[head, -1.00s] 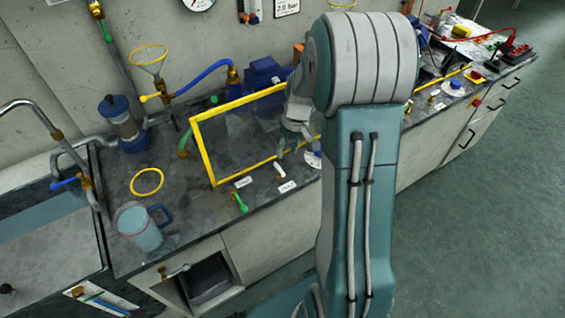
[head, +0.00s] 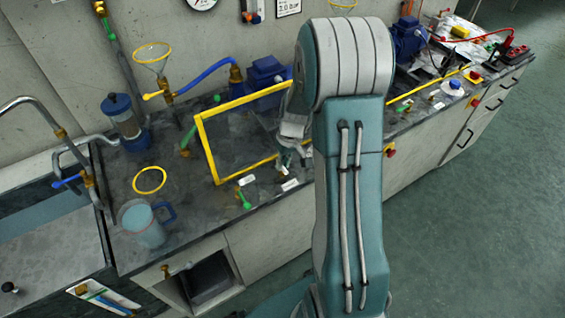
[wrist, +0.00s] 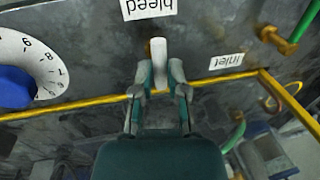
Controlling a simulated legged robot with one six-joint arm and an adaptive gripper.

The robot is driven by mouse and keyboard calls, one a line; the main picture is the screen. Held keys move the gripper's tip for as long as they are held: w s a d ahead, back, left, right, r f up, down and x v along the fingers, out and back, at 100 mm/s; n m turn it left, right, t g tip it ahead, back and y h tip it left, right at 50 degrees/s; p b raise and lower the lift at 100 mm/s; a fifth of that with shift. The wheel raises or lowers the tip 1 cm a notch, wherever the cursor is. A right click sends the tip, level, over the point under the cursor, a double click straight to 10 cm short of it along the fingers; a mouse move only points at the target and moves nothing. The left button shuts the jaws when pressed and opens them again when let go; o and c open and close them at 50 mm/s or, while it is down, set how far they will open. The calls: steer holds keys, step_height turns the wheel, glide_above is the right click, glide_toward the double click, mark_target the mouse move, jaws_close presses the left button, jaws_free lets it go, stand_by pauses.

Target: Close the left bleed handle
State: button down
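The bleed handle (wrist: 158,50) is a white lever next to the upside-down "bleed" label (wrist: 148,8) in the wrist view. My gripper (wrist: 160,72) is open, with one finger on each side of the lever. A narrow gap seems to show beside the lever; contact is not clear. The lever is mostly hidden there by the gripper. The bleed label also shows in the head view (head: 290,185).
A blue dial knob (wrist: 15,88) lies on the other side. A jug (head: 143,225) stands at the left.

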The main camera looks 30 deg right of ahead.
steer(key=shift+m, duration=0.3)
steer(key=m, duration=0.3)
steer(key=shift+s+f+t, duration=0.1)
steer(key=shift+s+t, duration=0.05)
steer(key=shift+t, duration=0.15)
steer(key=m, duration=0.3)
steer(key=m+t, duration=0.1)
steer(key=m, duration=0.1)
steer(key=shift+s+a+m+h, duration=0.1)
steer(key=shift+a+m+h, duration=0.05)
steer(key=shift+m+h, duration=0.2)
steer(key=m, duration=0.4)
steer(key=shift+m+h, duration=0.25)
steer(key=shift+h, duration=0.1)
steer(key=shift+a+m+t+h, duration=0.1)
steer(key=shift+m+t+h, duration=0.2)
steer(key=shift+m, duration=1.7)
